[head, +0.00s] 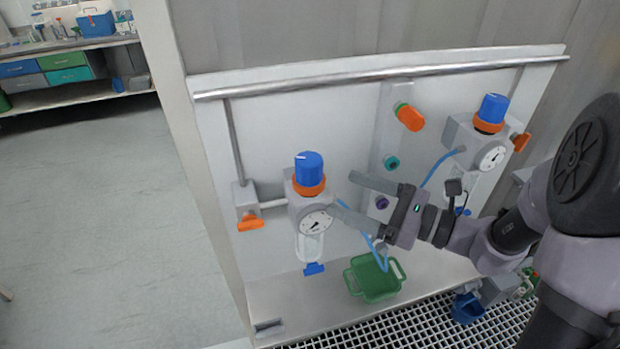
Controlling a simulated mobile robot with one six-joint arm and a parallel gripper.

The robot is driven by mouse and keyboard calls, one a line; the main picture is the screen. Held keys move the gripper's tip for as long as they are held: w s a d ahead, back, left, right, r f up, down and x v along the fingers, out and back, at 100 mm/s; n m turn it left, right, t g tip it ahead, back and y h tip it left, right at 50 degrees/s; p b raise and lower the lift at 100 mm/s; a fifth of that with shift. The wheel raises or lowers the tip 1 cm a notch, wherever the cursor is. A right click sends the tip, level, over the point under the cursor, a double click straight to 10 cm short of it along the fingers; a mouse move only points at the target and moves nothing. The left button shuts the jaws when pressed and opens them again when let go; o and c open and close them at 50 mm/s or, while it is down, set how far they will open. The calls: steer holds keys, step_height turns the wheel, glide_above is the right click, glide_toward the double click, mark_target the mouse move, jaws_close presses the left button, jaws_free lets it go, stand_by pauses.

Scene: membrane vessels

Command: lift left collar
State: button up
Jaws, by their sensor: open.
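The left regulator (300,205) is mounted on the white panel, with a blue knob (309,166) on top. Its orange collar (310,186) sits directly under the knob, around its base. A round gauge (316,222) is on the regulator's front, above a clear bowl. My gripper (342,190) is open and empty, just right of the regulator. Its two fingers point left, one near collar height and one lower, near the gauge. I cannot tell whether the lower finger touches the regulator.
A right regulator with a blue knob (492,108) and orange collar (488,125) is farther right. An orange valve handle (250,223) is left of the left regulator. A rail (380,74) spans the panel top. A green basket (374,279) and blue tubing (377,254) are below my gripper.

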mark_target(309, 179)
steer(key=x, duration=0.9)
steer(key=shift+a+b, duration=0.15)
steer(key=shift+b, duration=0.25)
